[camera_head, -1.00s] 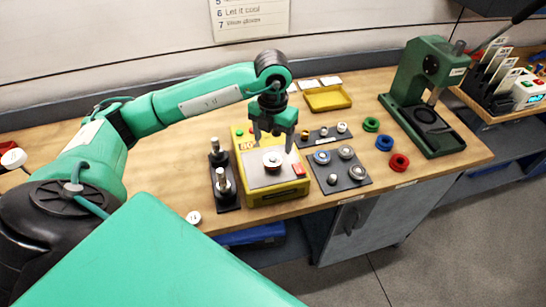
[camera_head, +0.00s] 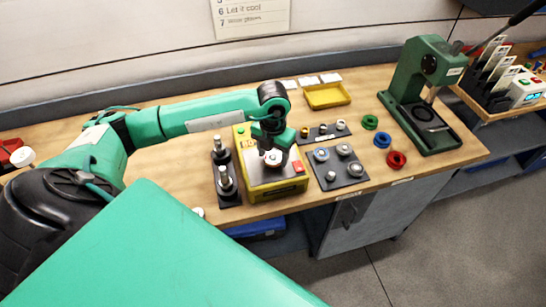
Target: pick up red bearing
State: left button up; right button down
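A silver ring-shaped bearing with a reddish lower edge (camera_head: 273,159) sits on the plate of a yellow heater box (camera_head: 247,178). My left gripper (camera_head: 273,153) is low over the plate, with its fingers spread at either side of this bearing. The fingers look open, and I cannot tell whether they touch it. They hide part of the bearing. A plain red ring (camera_head: 396,159) lies on the bench to the right, well apart from the gripper. My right gripper is not in view.
Left of the heater is a black stand with metal posts (camera_head: 227,185). Right of it are dark trays of metal parts (camera_head: 354,179), a blue ring (camera_head: 382,140) and a green ring (camera_head: 369,122). A green press (camera_head: 412,88) stands further right. A yellow tray (camera_head: 327,96) lies behind.

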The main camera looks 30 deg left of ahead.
pick_arm(q)
jog(key=c, duration=0.8)
jog(key=shift+r, duration=0.15)
